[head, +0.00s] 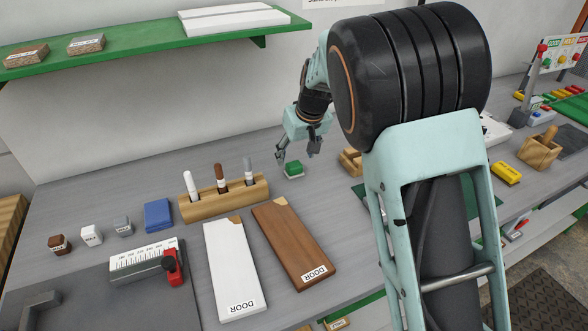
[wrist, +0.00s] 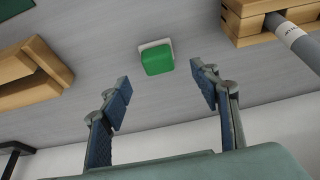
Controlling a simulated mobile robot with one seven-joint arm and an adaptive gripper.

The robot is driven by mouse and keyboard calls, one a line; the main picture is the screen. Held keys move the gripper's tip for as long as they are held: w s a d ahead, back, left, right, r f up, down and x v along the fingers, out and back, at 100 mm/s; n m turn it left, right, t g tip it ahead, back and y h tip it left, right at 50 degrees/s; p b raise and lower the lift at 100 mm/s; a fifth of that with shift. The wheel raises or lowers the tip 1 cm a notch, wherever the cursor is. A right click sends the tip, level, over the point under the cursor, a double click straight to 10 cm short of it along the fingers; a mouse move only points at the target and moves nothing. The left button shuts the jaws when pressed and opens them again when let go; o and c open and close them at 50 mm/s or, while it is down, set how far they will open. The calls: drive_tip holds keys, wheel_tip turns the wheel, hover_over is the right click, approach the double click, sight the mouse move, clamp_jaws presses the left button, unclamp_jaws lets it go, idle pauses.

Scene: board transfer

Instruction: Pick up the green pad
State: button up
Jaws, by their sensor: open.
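The green pad (head: 294,168) is a small block with a green top and a white base, lying on the grey bench toward the wall. In the wrist view the green pad (wrist: 157,60) lies ahead of the fingertips, roughly between their lines. My gripper (head: 298,150) is above the pad in the head view, pointing down. In the wrist view my gripper (wrist: 162,84) has its two fingers wide apart with nothing between them. I cannot tell whether a fingertip touches the pad; it looks apart from both.
A wooden pen block (head: 226,199) with several pens stands left of the pad. A wooden box (head: 350,162) stands right of it. White (head: 234,270) and brown (head: 292,243) door boards lie in front. A green shelf (head: 140,44) runs above. The bench around the pad is clear.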

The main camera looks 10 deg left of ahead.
sight(294, 164)
drive_tip(key=shift+x, duration=2.8)
drive_tip(key=shift+s+d, duration=0.1)
drive_tip(key=c, duration=1.2)
drive_tip(key=shift+o, duration=0.2)
drive_tip(key=shift+r, duration=0.6)
drive_tip(key=s+d+r, duration=0.1)
drive_tip(key=s+r, duration=1)
drive_tip(key=s, duration=0.3)
drive_tip(key=shift+d+r+b, duration=0.35)
drive_tip(key=shift+r, duration=0.05)
